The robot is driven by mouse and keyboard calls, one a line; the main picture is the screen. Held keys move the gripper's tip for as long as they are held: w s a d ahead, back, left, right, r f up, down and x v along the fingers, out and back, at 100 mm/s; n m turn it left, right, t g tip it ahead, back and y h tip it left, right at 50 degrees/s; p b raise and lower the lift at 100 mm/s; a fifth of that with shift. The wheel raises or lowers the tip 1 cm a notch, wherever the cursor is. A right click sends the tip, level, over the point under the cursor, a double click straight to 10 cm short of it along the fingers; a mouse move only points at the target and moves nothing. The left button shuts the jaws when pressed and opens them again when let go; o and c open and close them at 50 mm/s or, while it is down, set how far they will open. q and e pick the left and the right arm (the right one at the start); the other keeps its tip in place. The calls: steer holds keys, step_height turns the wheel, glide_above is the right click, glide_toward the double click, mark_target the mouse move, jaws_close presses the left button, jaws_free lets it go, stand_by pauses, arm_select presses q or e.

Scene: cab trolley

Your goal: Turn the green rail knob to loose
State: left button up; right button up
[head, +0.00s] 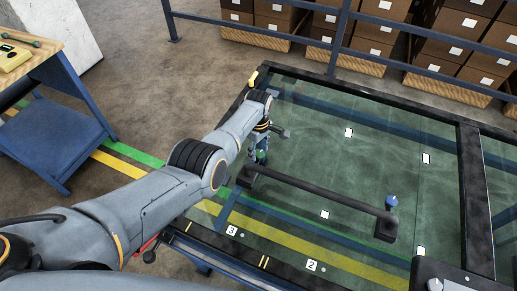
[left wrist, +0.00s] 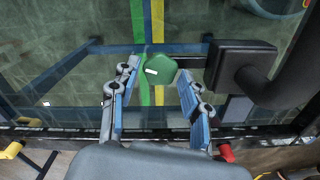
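The green knob (left wrist: 158,68) has a flat faceted top with a short white mark on it. In the left wrist view it sits between the fingertips of my left gripper (left wrist: 157,74). The gripper is open, with a small gap showing on each side of the knob; I cannot tell how deep the fingers reach. In the head view the green knob (head: 262,157) shows only in part below my left gripper (head: 259,146), at the left end of the dark rail (head: 318,192). A blue knob (head: 391,201) stands at the rail's other end. My right gripper is not in view.
The rail lies over a dark-framed glass panel (head: 380,145). In the left wrist view, the rail's black end block (left wrist: 240,66) is close to the right finger. A blue table (head: 55,135) stands at the left. Boxes and a blue railing (head: 343,40) are behind.

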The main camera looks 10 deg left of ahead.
mark_target(259, 152)
arm_select(q)
steer(key=shift+w+r, duration=0.15)
steer(key=shift+r, duration=0.35)
step_height(259, 152, up, 11)
stand_by(0.4)
stand_by(0.4)
